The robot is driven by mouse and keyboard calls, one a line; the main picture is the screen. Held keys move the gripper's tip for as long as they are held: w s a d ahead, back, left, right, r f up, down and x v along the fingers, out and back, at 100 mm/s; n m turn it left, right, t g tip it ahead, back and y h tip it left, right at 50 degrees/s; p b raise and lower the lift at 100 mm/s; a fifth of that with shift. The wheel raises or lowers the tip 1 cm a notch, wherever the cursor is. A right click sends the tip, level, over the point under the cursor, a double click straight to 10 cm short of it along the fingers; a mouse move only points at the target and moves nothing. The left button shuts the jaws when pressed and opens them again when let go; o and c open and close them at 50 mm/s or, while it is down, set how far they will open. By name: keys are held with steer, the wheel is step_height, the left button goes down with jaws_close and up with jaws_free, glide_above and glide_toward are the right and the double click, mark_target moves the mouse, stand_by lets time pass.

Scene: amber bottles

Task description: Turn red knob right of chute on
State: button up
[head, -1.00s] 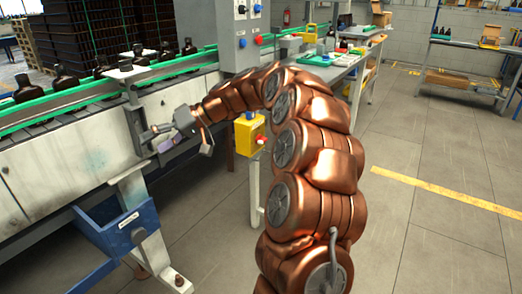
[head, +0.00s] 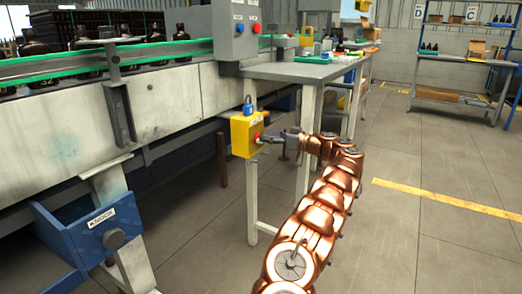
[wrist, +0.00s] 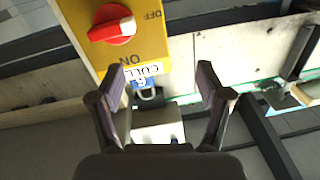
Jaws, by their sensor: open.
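A red knob (wrist: 112,26) sits on a yellow box (wrist: 148,42) with OFF and ON lettering. Its white-tipped end points right in the wrist view, towards the OFF side. In the head view the yellow box (head: 243,140) hangs by the table's left legs, right of the blue chute (head: 85,238); the knob is small there, on the box's right side. My gripper (wrist: 164,78) is open and empty. Its left fingertip lies just below the knob in the wrist view, and the knob is not between the fingers. In the head view my gripper (head: 268,138) is close to the box's right side.
A blue padlock (head: 248,106) is at the top of the box. A grey control panel (head: 236,30) with blue and red buttons stands above. The conveyor (head: 140,105) with amber bottles fills the left. A table (head: 310,72) is behind. Floor on the right is clear.

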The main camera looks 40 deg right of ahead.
steer(key=s+d+f+h+b, duration=0.1)
steer(key=s+d+f+b, duration=0.1)
steer(key=d+f, duration=0.25)
steer(key=b+x, duration=0.1)
steer(key=x, duration=0.6)
steer(key=shift+w+d+r+n+t, duration=0.2)
steer(key=shift+d+r+n+t, duration=0.15)
steer(key=shift+r, duration=0.2)
steer(key=shift+a, duration=0.1)
steer(key=shift+c, duration=0.4)
steer(key=c, duration=1.1)
